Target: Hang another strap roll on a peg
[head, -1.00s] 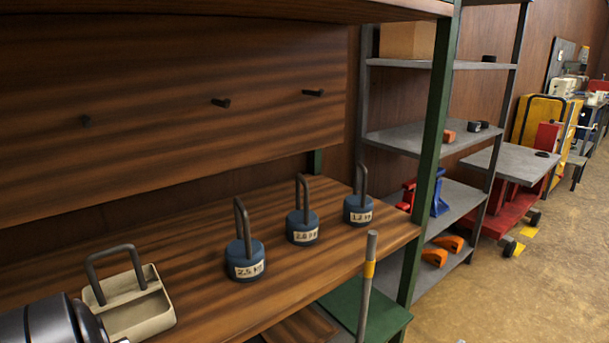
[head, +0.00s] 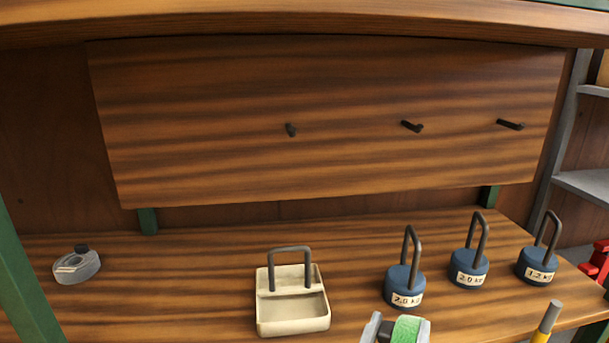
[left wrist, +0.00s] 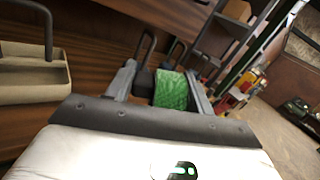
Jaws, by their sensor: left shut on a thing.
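A green strap roll (head: 407,329) shows at the bottom edge of the head view, between the fingers of my left gripper (head: 397,331). The left wrist view shows the green roll (left wrist: 171,90) between the two grey fingers of the left gripper (left wrist: 163,88), which is shut on it. Three dark pegs stick out of the wooden back panel: a left peg (head: 290,129), a middle peg (head: 411,126) and a right peg (head: 509,124). All three are bare. The roll is low in front of the bench, well below the pegs. My right gripper is out of view.
A cream tote with a dark handle (head: 292,312) stands on the wooden bench (head: 190,290). Several blue weights with tall handles, such as this one (head: 403,286), stand right of it. A small grey object (head: 76,266) lies far left. A shelf overhangs the panel.

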